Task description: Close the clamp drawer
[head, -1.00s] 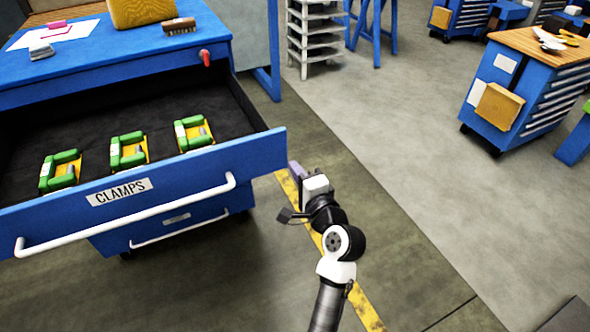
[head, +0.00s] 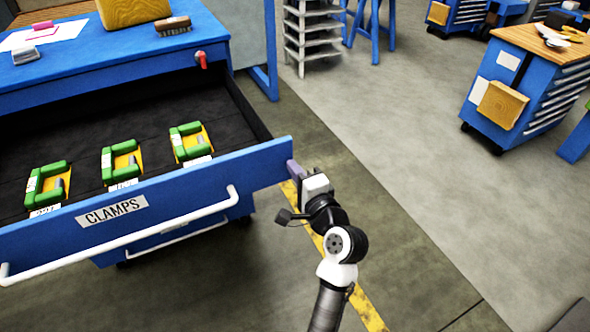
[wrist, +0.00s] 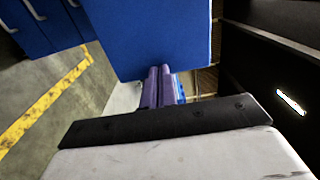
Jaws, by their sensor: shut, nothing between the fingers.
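The clamp drawer (head: 185,192) is a blue drawer labelled CLAMPS, pulled well out of the blue cabinet (head: 110,62). It has a long white handle (head: 150,232) across its front. Several green and yellow clamps (head: 123,162) lie on its dark lining. My gripper (head: 293,168) is at the right end of the drawer front, very near or touching it. In the wrist view, the purple fingers (wrist: 157,86) are shut together with nothing between them. Their tips meet the edge of a blue panel (wrist: 165,40); whether they press on it I cannot tell.
A red knob (head: 202,60) sits at the cabinet's corner. A brush (head: 173,25) and a yellow block (head: 133,10) lie on top. A lower drawer is partly hidden below. Open floor lies to the right, with a wood-topped blue cart (head: 500,95) farther off.

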